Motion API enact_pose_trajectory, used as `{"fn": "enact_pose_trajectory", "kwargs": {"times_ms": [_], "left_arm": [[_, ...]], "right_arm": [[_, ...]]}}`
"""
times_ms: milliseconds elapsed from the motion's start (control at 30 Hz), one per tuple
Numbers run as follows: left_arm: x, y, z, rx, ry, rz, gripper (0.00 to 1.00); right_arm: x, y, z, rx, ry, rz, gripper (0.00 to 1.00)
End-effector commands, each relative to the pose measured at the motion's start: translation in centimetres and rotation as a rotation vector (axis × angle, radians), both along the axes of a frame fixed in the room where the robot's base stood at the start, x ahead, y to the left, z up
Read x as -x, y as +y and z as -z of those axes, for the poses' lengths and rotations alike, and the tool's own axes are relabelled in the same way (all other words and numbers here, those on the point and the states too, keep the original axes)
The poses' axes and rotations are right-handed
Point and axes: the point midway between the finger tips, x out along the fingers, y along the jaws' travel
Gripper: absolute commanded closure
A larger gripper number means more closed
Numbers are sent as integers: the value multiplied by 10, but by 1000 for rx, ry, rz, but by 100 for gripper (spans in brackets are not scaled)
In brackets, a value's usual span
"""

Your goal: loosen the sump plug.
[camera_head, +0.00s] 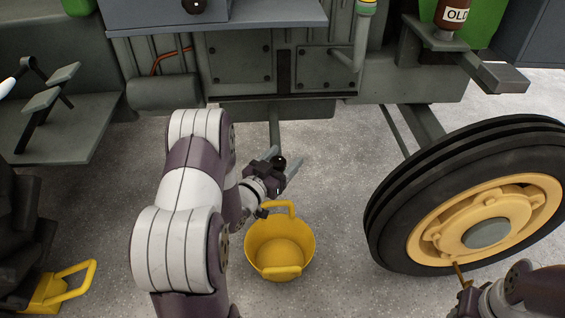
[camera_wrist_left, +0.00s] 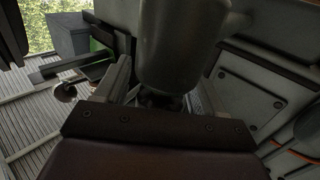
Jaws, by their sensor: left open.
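My left gripper (camera_head: 284,164) is open below the tractor's side, above and behind the yellow bucket (camera_head: 254,244). In the left wrist view its fingers (camera_wrist_left: 158,88) stand apart, with a grey rounded tractor part (camera_wrist_left: 185,45) beyond and partly between them. I cannot tell whether they touch it. No sump plug can be made out in either view. My right arm shows at the lower right in the head view, beside a thin orange-brown rod (camera_head: 459,273); its jaws cannot be made out clearly.
The front wheel (camera_head: 487,232) with its yellow hub stands at the right. Grey tractor panels (camera_head: 240,56) and a footplate (camera_head: 60,130) hang over the floor. A yellow-handled object (camera_head: 72,275) is at the lower left. Concrete floor (camera_head: 335,220) is clear between bucket and wheel.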

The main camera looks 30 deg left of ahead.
Motion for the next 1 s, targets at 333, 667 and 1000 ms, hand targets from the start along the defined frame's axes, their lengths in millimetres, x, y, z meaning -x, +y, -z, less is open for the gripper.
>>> {"fn": "enact_pose_trajectory", "kwargs": {"times_ms": [333, 667, 1000], "left_arm": [[0, 0, 0, 0, 0, 0, 83], [0, 0, -1, 2, 1, -32, 83], [0, 3, -2, 1, 4, -249, 83]], "right_arm": [[0, 0, 0, 0, 0, 0, 57], [0, 0, -4, 0, 0, 0, 57], [0, 0, -19, 0, 0, 0, 57]]}}
